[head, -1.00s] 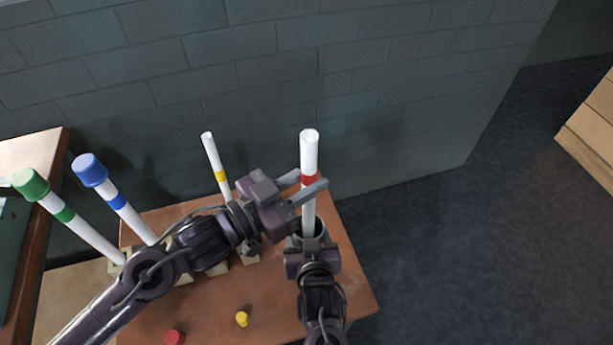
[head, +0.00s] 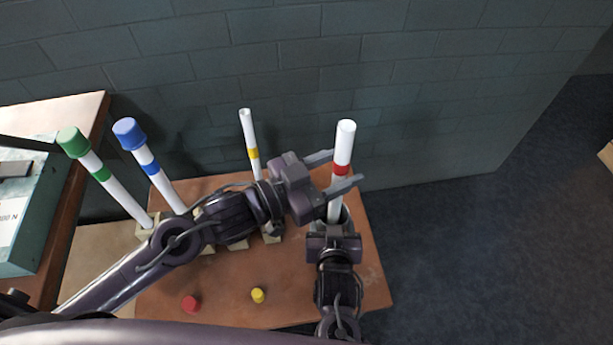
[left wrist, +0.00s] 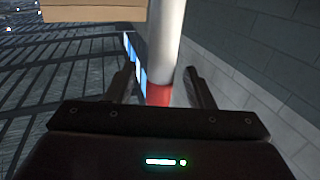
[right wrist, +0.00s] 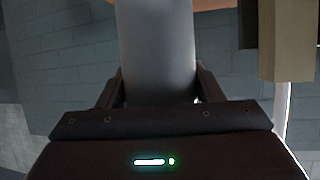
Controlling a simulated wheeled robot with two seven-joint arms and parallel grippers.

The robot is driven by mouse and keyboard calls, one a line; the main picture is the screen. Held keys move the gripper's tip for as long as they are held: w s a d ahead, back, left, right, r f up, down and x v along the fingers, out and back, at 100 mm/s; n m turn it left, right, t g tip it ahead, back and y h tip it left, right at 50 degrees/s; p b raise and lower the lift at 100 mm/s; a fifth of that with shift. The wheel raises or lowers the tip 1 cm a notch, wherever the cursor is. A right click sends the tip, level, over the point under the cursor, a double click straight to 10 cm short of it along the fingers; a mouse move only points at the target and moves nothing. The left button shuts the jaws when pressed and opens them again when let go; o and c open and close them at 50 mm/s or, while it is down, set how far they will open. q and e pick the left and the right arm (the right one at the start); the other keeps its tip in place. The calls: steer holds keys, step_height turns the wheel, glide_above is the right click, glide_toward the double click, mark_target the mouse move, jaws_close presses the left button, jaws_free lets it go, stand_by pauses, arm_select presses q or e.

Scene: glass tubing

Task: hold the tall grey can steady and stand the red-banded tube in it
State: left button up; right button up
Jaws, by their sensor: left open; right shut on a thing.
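The white tube with a red band (head: 343,145) stands nearly upright, its lower end inside the mouth of the tall grey can (head: 345,214). My left gripper (head: 347,166) is open, with its fingers spread on either side of the tube near the red band. The left wrist view shows the tube (left wrist: 165,35) between the fingers, with a gap on each side. My right gripper (head: 335,228) is shut on the can, low in front of it. The can (right wrist: 157,60) fills the space between its fingers in the right wrist view. The tube's bottom end is hidden.
Yellow-banded (head: 250,140), blue-banded (head: 150,168) and green-banded (head: 101,172) tubes stand in pale blocks to the left. A red cap (head: 190,303) and a yellow cap (head: 258,295) lie on the brown table (head: 225,290). A brick wall rises behind.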

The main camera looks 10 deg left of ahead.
arm_select(q)
steer(key=v, duration=1.2)
steer(key=shift+w, duration=0.1)
arm_select(e)
steer(key=o, duration=1.2)
steer(key=shift+c, duration=0.2)
steer(key=shift+s, duration=0.1)
steer(key=v, duration=1.2)
